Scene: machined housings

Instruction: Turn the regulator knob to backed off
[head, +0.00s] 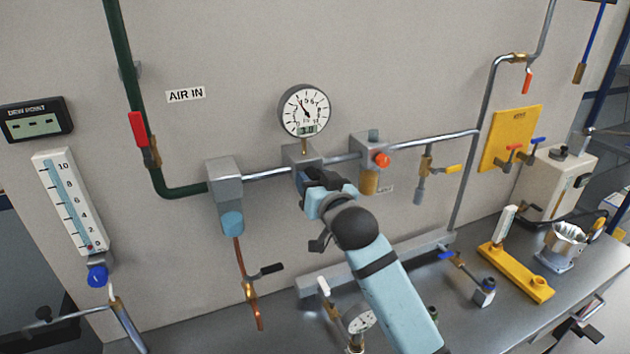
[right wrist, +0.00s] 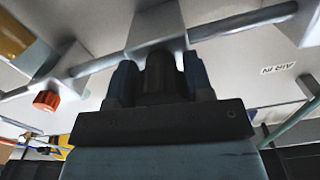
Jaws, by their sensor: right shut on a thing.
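The regulator is a grey block (head: 302,155) in the horizontal air line on the wall, with a round white gauge (head: 304,110) above it. My right gripper (head: 318,178) reaches up to its underside and hides the knob in the head view. In the right wrist view the dark round knob (right wrist: 160,73) stands between the two fingers of my right gripper (right wrist: 160,85), which is shut on it. The knob meets the grey block (right wrist: 157,32). No marking showing the knob's setting is visible. My left gripper is not in view.
A grey filter block (head: 225,178) with a blue bowl is to the left. To the right, a grey block has an orange button (head: 382,160), also seen in the right wrist view (right wrist: 46,101). A small gauge (head: 359,319) stands below, near my right arm.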

